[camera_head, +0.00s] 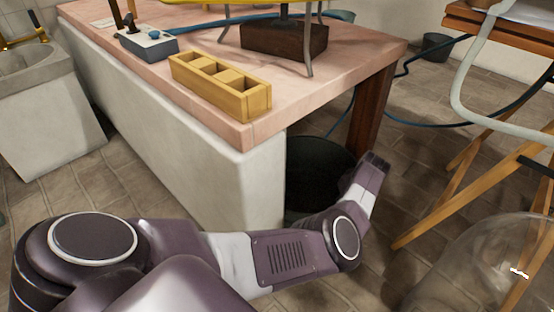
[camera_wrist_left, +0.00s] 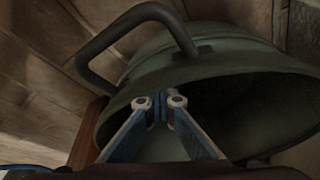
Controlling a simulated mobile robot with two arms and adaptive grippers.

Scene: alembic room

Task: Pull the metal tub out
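The metal tub (camera_head: 314,172) is dark and round and stands on the floor under the table's near corner, in its shadow. In the left wrist view the tub (camera_wrist_left: 250,75) fills much of the picture, with its rim, dark inside and a thick bent handle (camera_wrist_left: 133,22). My left arm reaches across the head view to the tub's near right side; its fingers are hidden there. In the left wrist view my left gripper (camera_wrist_left: 160,104) has its fingertips close together near the rim, apart from the handle. I see nothing clearly held between them. My right gripper is not in view.
The pink-topped table (camera_head: 345,65) overhangs the tub, with a white panel (camera_head: 190,150) left of it and a brown leg (camera_head: 372,108) behind. A wooden box (camera_head: 222,83) sits near the table edge. A wooden stand (camera_head: 440,205) and clear glass vessel (camera_head: 490,265) are right.

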